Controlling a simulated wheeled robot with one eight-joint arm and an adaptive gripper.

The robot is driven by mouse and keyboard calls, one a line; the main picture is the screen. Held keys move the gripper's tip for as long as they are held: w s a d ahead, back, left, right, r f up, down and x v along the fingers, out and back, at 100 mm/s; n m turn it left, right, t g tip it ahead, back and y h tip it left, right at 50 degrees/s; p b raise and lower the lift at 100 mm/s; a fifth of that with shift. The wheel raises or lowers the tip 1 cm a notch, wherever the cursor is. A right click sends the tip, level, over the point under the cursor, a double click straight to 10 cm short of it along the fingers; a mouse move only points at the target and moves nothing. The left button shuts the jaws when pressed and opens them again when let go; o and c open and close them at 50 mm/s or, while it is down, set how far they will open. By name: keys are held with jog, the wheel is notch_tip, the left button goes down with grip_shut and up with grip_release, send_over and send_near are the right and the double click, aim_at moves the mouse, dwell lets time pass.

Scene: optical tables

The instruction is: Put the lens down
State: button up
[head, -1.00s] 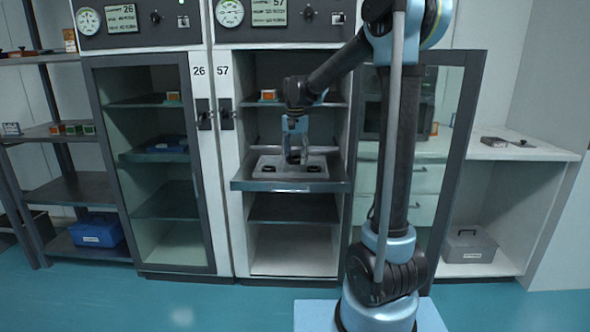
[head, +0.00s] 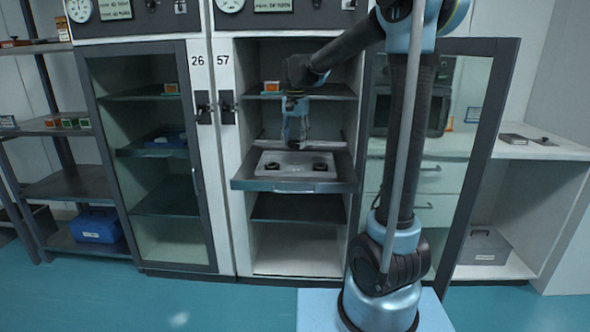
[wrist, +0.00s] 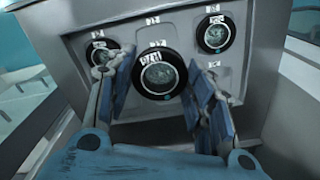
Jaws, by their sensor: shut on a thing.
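The lens (wrist: 158,74) is a dark round ring with clear glass and a small white label. My gripper (wrist: 158,72) is shut on it, one finger on each side, in the wrist view. In the head view my gripper (head: 294,142) hangs over the light grey tray (head: 296,174), inside the open cabinet 57, with a gap between fingertips and tray. Two other dark lenses sit in the tray, a left one (head: 272,166) and a right one (head: 320,167). They also show in the wrist view, left (wrist: 101,52) and right (wrist: 215,33). My fingers partly hide the left one there.
The tray lies on a pulled-out shelf (head: 250,184) of cabinet 57. An orange box (head: 271,87) stands on the shelf above. The open glass door (head: 487,150) is at the right, beyond my arm. Cabinet 26 (head: 160,222) at the left is closed.

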aim_at(296, 169)
notch_tip(296, 169, down, 9)
jog(key=shift+d+r, duration=0.1)
jog(key=o, duration=1.2)
jog(key=shift+f, duration=0.2)
jog(key=r, duration=1.7)
jog(key=shift+w+d+r, duration=0.1)
jog(key=shift+d+r, duration=0.1)
jog(key=shift+d, duration=0.15)
